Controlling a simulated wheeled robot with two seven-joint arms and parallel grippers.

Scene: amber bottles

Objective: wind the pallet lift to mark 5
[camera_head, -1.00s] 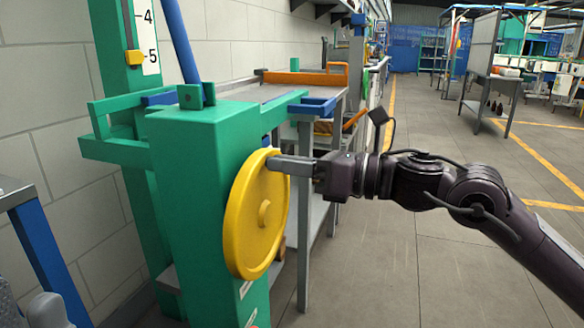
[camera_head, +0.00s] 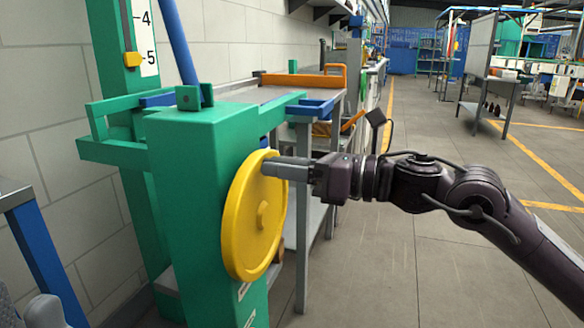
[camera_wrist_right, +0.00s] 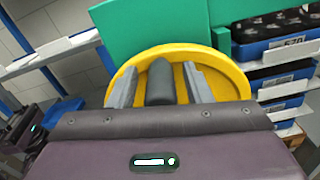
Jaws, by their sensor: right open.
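The pallet lift is a green post and housing (camera_head: 190,170) with a yellow handwheel (camera_head: 250,225) on its right side. A yellow pointer (camera_head: 132,59) on the post stands about level with mark 5 on the white scale (camera_head: 147,35). My right gripper (camera_head: 283,167) is at the wheel's upper rim. In the wrist view its open fingers (camera_wrist_right: 160,85) stand on both sides of the wheel's dark handle (camera_wrist_right: 160,82), with gaps showing. A dark part with a green light at the wrist view's left edge may be my left gripper (camera_wrist_right: 22,132); no fingers show.
A grey bench (camera_head: 255,93) with an orange frame (camera_head: 305,78) stands behind the lift. Blue bins (camera_wrist_right: 280,48) sit right of the wheel in the wrist view. A blue-legged table (camera_head: 40,250) is at the left. The floor (camera_head: 370,270) at the right is clear.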

